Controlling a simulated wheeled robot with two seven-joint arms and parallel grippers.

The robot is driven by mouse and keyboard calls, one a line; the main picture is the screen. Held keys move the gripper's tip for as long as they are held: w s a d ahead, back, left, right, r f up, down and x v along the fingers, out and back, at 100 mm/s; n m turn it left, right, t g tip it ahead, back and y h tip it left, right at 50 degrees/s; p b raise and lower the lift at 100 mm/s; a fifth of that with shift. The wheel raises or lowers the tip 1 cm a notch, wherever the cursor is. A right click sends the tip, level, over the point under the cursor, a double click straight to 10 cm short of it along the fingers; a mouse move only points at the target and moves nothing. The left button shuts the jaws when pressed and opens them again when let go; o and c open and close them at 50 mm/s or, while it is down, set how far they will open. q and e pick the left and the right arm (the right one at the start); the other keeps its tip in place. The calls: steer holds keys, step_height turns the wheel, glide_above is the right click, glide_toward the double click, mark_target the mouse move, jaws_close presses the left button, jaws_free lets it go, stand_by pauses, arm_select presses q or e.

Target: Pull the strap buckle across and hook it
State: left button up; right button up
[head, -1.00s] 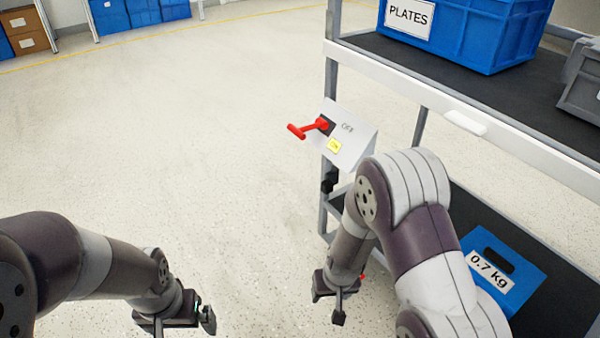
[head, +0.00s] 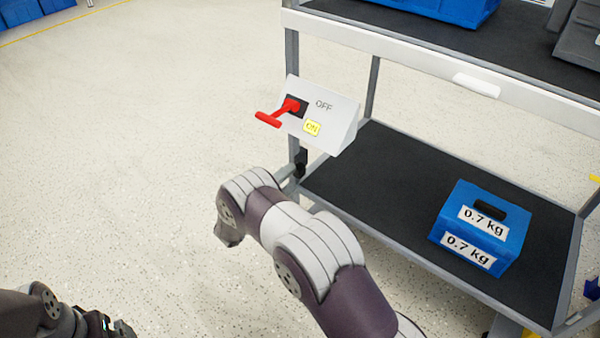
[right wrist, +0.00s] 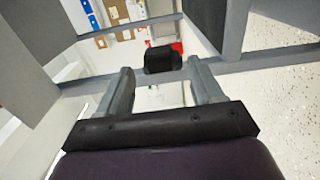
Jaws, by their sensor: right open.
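No strap or buckle shows. In the head view a white sloped switch box (head: 335,112) is mounted on the cart's left corner post. Its red T-shaped handle (head: 278,112) sticks out to the left. The box bears the word OFF and a yellow ON label (head: 312,128). My right arm is below and left of the box, apart from the handle; its gripper is hidden there. In the right wrist view my right gripper (right wrist: 165,88) is open, fingers apart, nothing between them. My left gripper (head: 112,328) is only partly seen at the bottom edge.
The cart has a dark lower shelf (head: 370,190) with a blue 0.7 kg box (head: 485,228) on it. A white rail (head: 390,52) edges the upper shelf. A black fitting (head: 301,162) sits on the post under the switch box. The floor to the left is clear.

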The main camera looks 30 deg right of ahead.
mark_target(303, 167)
steer(key=b+x, duration=0.1)
steer(key=x, duration=0.1)
steer(key=b+x, duration=0.1)
steer(key=x, duration=0.2)
steer(key=shift+w+d+f, duration=0.1)
steer(key=shift+d+f, duration=0.15)
steer(key=shift+w+d+r+b, duration=0.25)
steer(key=shift+d+b, duration=0.15)
steer(key=shift+d, duration=0.15)
jaws_close()
arm_select(q)
step_height(303, 167, down, 4)
steer(key=shift+r, duration=0.15)
